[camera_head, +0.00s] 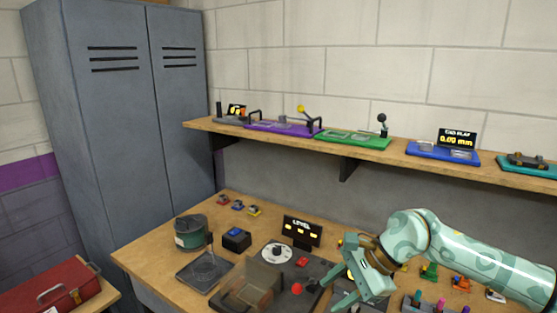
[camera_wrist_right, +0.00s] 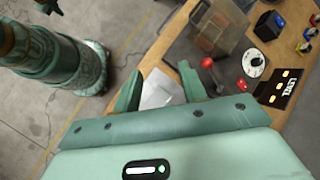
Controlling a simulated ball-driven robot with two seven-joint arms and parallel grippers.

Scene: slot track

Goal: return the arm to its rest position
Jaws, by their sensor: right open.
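My right arm, pale green with swirls, comes in from the right in the head view. Its gripper (camera_head: 340,290) hangs low over the front part of the workbench (camera_head: 146,250), fingers pointing down and left. In the right wrist view the fingers of this gripper (camera_wrist_right: 160,82) stand apart with nothing between them; a pale flat patch (camera_wrist_right: 157,95) lies beyond them. A box with a red-knobbed lever (camera_wrist_right: 207,63) is just past the right finger; the red knob also shows in the head view (camera_head: 296,288). My left gripper is not in view.
A LEVEL display (camera_head: 302,231), a white dial (camera_head: 277,253), a green pot (camera_head: 190,232) and small toy cars (camera_head: 254,210) stand on the bench. A shelf (camera_head: 222,130) with several devices runs above. Grey lockers (camera_head: 110,120) and a red toolbox (camera_head: 50,287) are at left.

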